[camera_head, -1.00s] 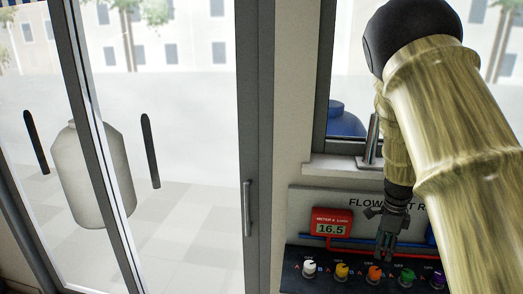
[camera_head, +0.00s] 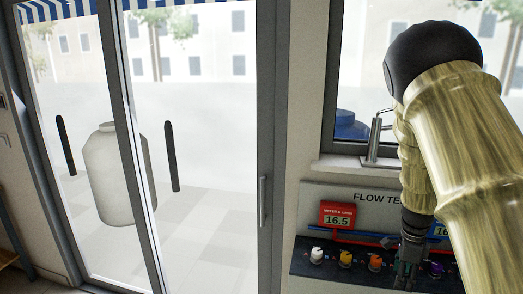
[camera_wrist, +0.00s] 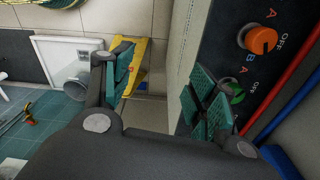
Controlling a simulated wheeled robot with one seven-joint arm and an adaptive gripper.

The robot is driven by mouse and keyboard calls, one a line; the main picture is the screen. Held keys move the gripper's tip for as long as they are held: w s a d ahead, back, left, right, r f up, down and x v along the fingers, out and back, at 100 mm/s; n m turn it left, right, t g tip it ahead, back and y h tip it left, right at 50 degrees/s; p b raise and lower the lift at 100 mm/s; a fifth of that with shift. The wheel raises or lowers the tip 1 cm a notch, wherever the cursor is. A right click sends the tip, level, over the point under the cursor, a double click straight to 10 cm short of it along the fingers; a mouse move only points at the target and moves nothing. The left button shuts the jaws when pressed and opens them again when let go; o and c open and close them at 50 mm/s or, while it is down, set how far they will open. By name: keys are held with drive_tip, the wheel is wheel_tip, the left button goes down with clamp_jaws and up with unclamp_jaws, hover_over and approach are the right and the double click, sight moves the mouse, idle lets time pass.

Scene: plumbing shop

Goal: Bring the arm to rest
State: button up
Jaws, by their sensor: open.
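My gripper (camera_head: 405,272) hangs at the front of the flow test panel in the head view, near the coloured knobs. In the wrist view its two green-padded fingers (camera_wrist: 160,88) are apart with nothing between them. The orange knob (camera_head: 374,262) is left of the gripper in the head view and also shows at the upper right of the wrist view (camera_wrist: 262,40). The green knob (camera_wrist: 233,93) is partly hidden behind the right finger. The purple knob (camera_head: 437,268) is just right of the gripper.
A white knob (camera_head: 316,254) and a yellow knob (camera_head: 345,258) are further left. A red meter (camera_head: 337,216) reads 16.5. A tap-like metal fitting (camera_head: 376,137) stands on the window sill. Glass doors (camera_head: 215,150) are at left. A yellow object (camera_wrist: 131,70) is low beyond the fingers.

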drive_tip(key=s+a+f+n+h+b, duration=0.1)
drive_tip(key=s+a+f+n, duration=0.1)
drive_tip(key=s+f+n, duration=0.35)
drive_tip(key=s+a+f+n+g+b, duration=0.1)
drive_tip(key=s+a+f+n, duration=0.1)
drive_tip(key=s+f, duration=0.7)
drive_tip(key=s+a+f+n+h+b, duration=0.1)
drive_tip(key=s+a+f+n, duration=0.2)
drive_tip(key=f, duration=0.8)
drive_tip(key=s+a+f+n+b, duration=0.1)
drive_tip(key=s+a+f+n, duration=0.2)
drive_tip(key=s, duration=0.4)
drive_tip(key=s+a+f+n+y+b, duration=0.1)
drive_tip(key=s+a+f+n, duration=0.2)
drive_tip(key=s+a+n, duration=0.2)
drive_tip(key=s+a+f+n+t+y+b, duration=0.1)
drive_tip(key=s+a+f+n, duration=0.2)
drive_tip(key=s, duration=0.6)
drive_tip(key=shift+a+f+n, duration=0.4)
drive_tip(key=shift+a+n, duration=0.05)
drive_tip(key=shift+a, duration=0.6)
